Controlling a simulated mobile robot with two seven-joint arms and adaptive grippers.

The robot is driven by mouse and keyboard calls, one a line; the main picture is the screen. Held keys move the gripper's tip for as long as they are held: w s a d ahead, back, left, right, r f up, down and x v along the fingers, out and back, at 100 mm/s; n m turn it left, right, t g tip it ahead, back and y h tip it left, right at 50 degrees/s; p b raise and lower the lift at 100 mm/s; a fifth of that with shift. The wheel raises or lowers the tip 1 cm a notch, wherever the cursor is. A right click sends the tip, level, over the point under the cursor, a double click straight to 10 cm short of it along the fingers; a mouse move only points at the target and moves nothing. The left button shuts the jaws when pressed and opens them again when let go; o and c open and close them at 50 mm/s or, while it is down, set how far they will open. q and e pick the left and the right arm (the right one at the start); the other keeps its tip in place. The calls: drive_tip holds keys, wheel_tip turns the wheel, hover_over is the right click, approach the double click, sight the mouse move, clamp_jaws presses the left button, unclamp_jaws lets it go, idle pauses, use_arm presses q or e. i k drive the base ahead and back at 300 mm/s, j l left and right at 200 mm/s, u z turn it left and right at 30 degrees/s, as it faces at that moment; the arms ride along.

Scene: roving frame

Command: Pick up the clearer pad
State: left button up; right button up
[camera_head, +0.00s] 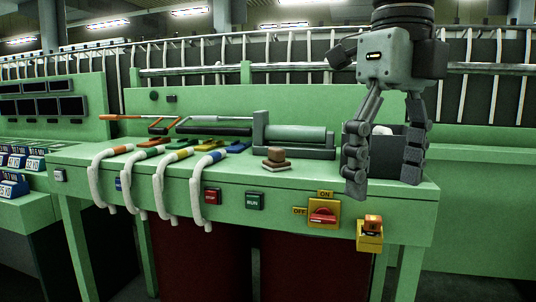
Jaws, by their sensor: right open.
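What looks like the clearer pad (277,165) is a small flat pale piece with a brown block on top. It lies on the green bench top near the front edge, just right of the middle of the picture. My right gripper (384,185) hangs fingers down over the right end of the bench, to the right of the pad and apart from it. Its fingers are spread, in front of a dark open box (386,143). Whitish contents show between the fingers, partly hidden. My left gripper is not in view.
A holder with a green roller (297,136) stands behind the pad. Several white curved tubes (165,185) hang over the front edge at left. A red rotary switch (323,212) and an orange-topped yellow box (370,232) are on the front. Bare bench lies around the pad.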

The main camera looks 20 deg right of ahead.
sight(276, 162)
drive_tip(key=i, duration=1.45)
